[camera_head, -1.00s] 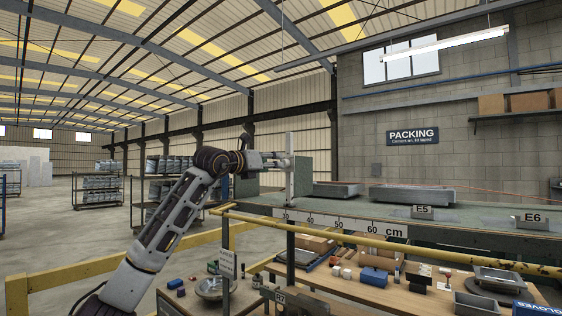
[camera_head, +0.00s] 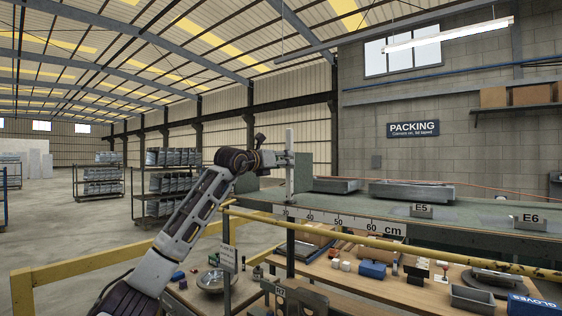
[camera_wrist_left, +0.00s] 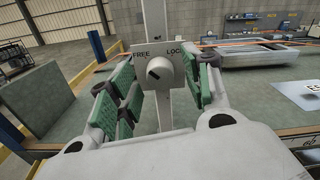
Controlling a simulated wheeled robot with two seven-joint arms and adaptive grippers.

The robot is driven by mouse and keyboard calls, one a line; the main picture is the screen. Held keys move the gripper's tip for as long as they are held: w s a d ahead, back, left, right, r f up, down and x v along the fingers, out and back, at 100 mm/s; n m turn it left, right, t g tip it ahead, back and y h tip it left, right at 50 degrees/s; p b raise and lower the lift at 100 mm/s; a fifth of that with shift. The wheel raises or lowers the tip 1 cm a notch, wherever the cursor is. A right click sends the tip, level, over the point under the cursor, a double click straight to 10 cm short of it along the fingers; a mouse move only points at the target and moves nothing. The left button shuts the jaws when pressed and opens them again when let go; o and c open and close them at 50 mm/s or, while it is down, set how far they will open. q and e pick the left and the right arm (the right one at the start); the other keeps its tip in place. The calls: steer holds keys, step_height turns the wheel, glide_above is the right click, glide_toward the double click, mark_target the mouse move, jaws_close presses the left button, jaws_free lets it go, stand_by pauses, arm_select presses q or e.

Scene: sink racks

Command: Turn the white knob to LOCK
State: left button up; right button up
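The white knob (camera_wrist_left: 160,73) sits on a pale plate (camera_wrist_left: 128,64) fixed to an upright post; the post also shows in the head view (camera_head: 290,165). The plate reads FREE on the left and LOCK, partly cut off, on the right. A dark mark on the knob's face lies left of its middle, on the FREE side. My left gripper (camera_wrist_left: 162,88) is open, its green-padded fingers on either side of the knob, with gaps visible. In the head view my left gripper (camera_head: 276,159) is at the post, small and partly hidden. My right gripper is not in view.
The post stands on a green bench (camera_head: 455,214) with a centimetre scale (camera_head: 345,220) along its edge. Grey trays (camera_head: 411,193) lie to the right. A yellow rail (camera_head: 400,243) runs in front, above a lower table (camera_head: 415,293) crowded with small items.

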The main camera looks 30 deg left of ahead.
arm_select(q)
steer(key=c, duration=1)
steer(key=shift+m, duration=0.5)
steer(key=shift+m+p, duration=2.3)
steer(key=shift+m, duration=6.2)
steer(key=o, duration=1)
